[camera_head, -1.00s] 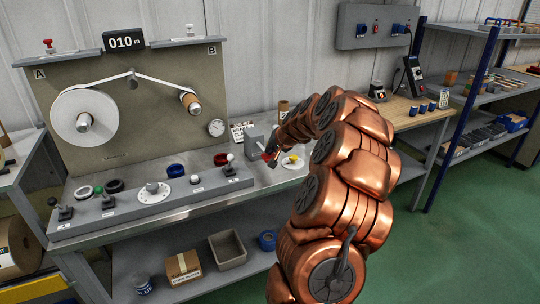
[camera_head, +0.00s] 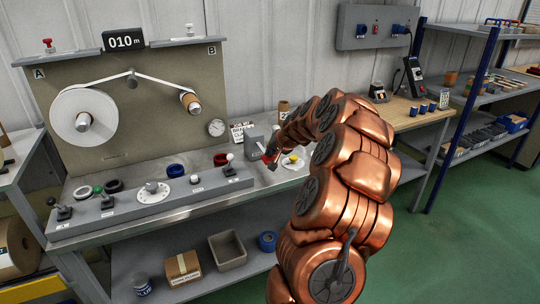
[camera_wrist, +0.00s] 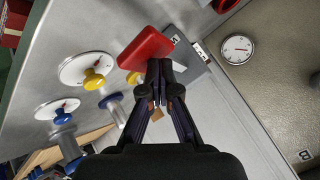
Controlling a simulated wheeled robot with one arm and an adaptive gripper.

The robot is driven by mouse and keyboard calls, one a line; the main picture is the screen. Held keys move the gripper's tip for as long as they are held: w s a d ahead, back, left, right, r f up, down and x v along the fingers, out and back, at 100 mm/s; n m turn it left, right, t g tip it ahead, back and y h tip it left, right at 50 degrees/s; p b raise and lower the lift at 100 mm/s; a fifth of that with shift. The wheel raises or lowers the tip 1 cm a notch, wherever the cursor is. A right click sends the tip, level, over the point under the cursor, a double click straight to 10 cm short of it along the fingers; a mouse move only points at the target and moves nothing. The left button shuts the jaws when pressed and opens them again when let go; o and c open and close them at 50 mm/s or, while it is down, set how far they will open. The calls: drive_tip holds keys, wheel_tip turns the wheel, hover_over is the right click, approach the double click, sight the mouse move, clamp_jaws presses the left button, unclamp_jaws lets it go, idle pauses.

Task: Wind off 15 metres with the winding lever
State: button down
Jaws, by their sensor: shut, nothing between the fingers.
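The counter (camera_head: 124,41) above the panel reads 010 m. A white strip runs from the large white roll (camera_head: 84,118) at A over the top guide to the small brown-cored roll (camera_head: 190,102) at B. My gripper (camera_head: 262,160) is shut and empty right of the console, by a grey box (camera_head: 253,143). In the wrist view a red block-like handle (camera_wrist: 146,47) is just beyond its fingertips; I cannot tell whether they touch.
A yellow knob (camera_wrist: 94,79) and a blue knob (camera_wrist: 62,118) stand on white discs near the gripper. A round gauge (camera_head: 216,127) is on the panel. The lower shelf holds a carton (camera_head: 183,268) and a grey bin (camera_head: 227,250). Green floor is clear at right.

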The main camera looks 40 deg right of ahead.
drive_tip(key=shift+f+b, duration=0.6)
drive_tip(key=shift+f, duration=0.3)
idle(0.9)
drive_tip(key=shift+r, duration=0.15)
idle(0.5)
drive_tip(key=shift+r+p, duration=0.65)
drive_tip(key=shift+r, duration=1.4)
wheel_tip(320, 180, up, 5)
drive_tip(key=shift+w+p, duration=0.1)
drive_tip(key=shift+p, duration=0.6)
